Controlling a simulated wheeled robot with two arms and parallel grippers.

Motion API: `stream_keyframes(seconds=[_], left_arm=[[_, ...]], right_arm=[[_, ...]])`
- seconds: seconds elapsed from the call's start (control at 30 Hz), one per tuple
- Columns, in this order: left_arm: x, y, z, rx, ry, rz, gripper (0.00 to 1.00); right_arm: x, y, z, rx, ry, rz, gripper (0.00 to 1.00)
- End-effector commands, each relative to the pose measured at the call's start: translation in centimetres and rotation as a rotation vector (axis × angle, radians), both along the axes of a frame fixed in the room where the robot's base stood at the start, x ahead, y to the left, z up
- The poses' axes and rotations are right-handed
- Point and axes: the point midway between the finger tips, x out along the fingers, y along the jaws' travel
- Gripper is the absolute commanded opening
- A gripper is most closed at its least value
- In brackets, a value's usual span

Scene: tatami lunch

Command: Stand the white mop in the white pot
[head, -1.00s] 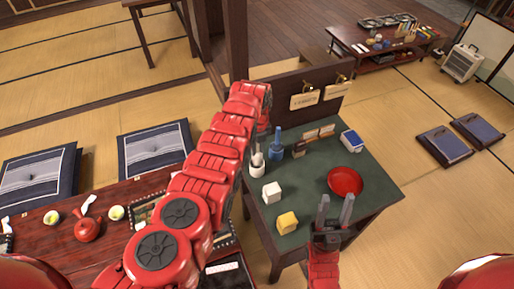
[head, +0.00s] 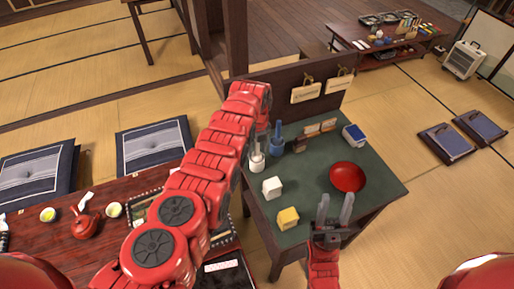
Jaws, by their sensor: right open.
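The white pot (head: 257,164) stands upright near the left edge of the green table (head: 318,197). A slim white piece that looks like the white mop (head: 257,150) rises from the pot's mouth, apparently standing in it. My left gripper (head: 258,141) is just above the pot. Its two grey fingers look spread on either side of the mop's upper part; my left arm hides the rest of the gripper. My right gripper (head: 334,212) is open and empty over the table's front edge, near the red bowl (head: 347,177).
A dark panel with tags (head: 306,92) stands at the back. The table's middle is clear.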

Motion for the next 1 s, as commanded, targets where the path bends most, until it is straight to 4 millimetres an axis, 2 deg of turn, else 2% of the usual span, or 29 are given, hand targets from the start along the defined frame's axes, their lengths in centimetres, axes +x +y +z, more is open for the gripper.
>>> stream_keyframes(seconds=[0.37,0.63,0.83,0.9,1.0], left_arm=[[0.1,0.0,0.5,0.0,-0.002,0.0,0.55],[0.2,0.0,3.4,-0.002,-0.007,0.001,0.55],[0.2,0.0,8.3,-0.003,-0.007,0.0,0.55],[0.2,0.1,10.9,-0.002,-0.005,0.001,0.55],[0.1,0.2,13.6,-0.001,0.0,0.002,0.55]], right_arm=[[0.0,0.0,0.0,0.0,0.0,0.0,0.45],[0.0,0.0,-0.3,0.0,0.0,0.0,0.45],[0.0,0.0,-2.2,0.0,0.0,0.0,0.45],[0.0,0.0,-1.5,0.0,0.0,0.0,0.45],[0.0,0.0,-0.3,0.0,0.0,0.0,0.45]])
